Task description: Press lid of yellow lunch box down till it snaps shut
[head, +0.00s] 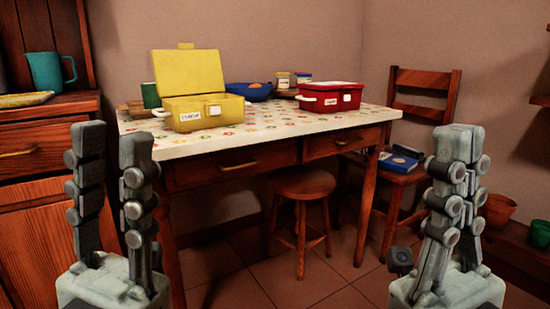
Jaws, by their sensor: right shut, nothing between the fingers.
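The yellow lunch box (203,112) stands on the table near its left front edge, with a white label on its front. Its lid (188,73) is hinged up, standing nearly upright at the back. My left gripper (110,140) is open and empty, in front of the table's left end and well short of the box. My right gripper (457,145) is shut and empty, right of the table in front of the chair.
A red lunch box (331,97) with its lid down stands at the right on the table (270,125). A blue bowl (250,92), jars (283,80) and a green cup (150,95) are behind. A stool (303,185) and a chair (425,80) stand close by.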

